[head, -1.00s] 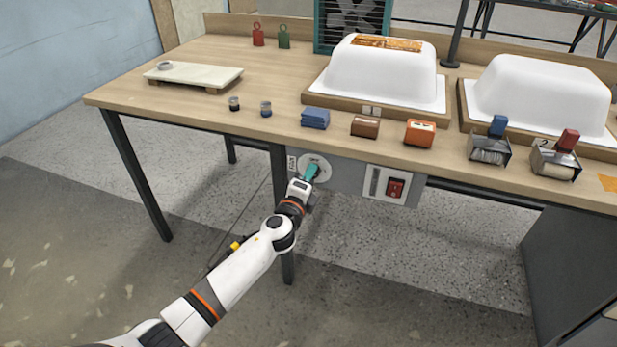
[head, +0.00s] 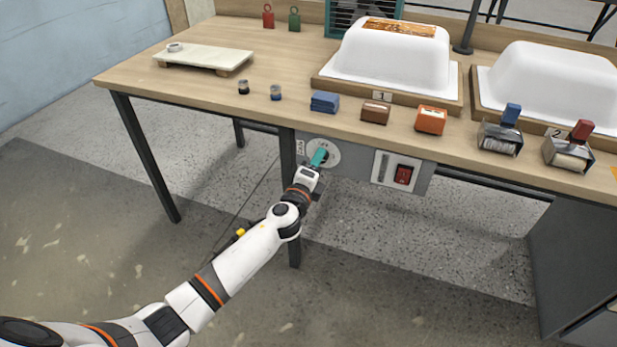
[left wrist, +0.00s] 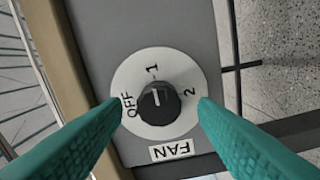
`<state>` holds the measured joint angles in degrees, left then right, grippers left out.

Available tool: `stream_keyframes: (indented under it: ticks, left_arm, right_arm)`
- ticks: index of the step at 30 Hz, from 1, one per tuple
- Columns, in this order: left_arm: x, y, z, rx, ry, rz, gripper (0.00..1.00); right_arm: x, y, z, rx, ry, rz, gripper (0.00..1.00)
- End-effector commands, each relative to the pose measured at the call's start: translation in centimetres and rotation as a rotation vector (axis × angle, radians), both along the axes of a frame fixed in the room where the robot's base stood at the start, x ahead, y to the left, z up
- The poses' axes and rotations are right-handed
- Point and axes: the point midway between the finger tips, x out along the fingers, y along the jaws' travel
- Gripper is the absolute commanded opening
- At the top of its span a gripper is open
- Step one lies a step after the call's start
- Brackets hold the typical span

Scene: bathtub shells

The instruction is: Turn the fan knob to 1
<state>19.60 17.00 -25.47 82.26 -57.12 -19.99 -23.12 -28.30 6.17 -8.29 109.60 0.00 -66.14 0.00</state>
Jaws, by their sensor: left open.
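The fan knob (left wrist: 160,103) is a black round knob on a white dial plate (left wrist: 125,83), marked OFF, 1 and 2, with a FAN label (left wrist: 171,151) beside it. Its white pointer line appears aimed at the 1 mark. My left gripper (left wrist: 161,110) has teal fingers, open, one on each side of the knob, with visible gaps to it. In the head view, the left gripper (head: 319,158) is at the dial plate (head: 330,149) under the table's front edge and hides the knob. My right gripper is not in view.
A red rocker switch (head: 403,174) sits on the panel right of the dial. The table (head: 215,92) above holds white tub shells (head: 392,55), small blocks and tape dispensers. A table leg (head: 289,205) stands just left of the dial. The fan (head: 362,12) is at the back.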

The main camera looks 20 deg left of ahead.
Motion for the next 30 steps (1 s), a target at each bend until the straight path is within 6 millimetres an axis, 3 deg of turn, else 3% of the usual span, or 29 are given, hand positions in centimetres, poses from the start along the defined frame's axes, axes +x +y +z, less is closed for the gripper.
stream_keyframes:
  ticks: [6,15,21,30]
  left_arm:
    - [-4.6,0.1,0.0,0.0,0.003,-0.001,0.54]
    - [-9.8,0.3,-0.1,0.0,0.003,-0.001,0.54]
    - [-10.9,0.4,0.0,0.001,0.001,0.0,0.54]
    - [-10.9,0.4,0.0,0.001,0.001,-0.001,0.54]
  right_arm:
    - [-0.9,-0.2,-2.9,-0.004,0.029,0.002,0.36]
    - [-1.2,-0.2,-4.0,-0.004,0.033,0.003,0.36]
    - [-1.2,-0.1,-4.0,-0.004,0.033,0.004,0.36]
    - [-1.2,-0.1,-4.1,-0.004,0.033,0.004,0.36]
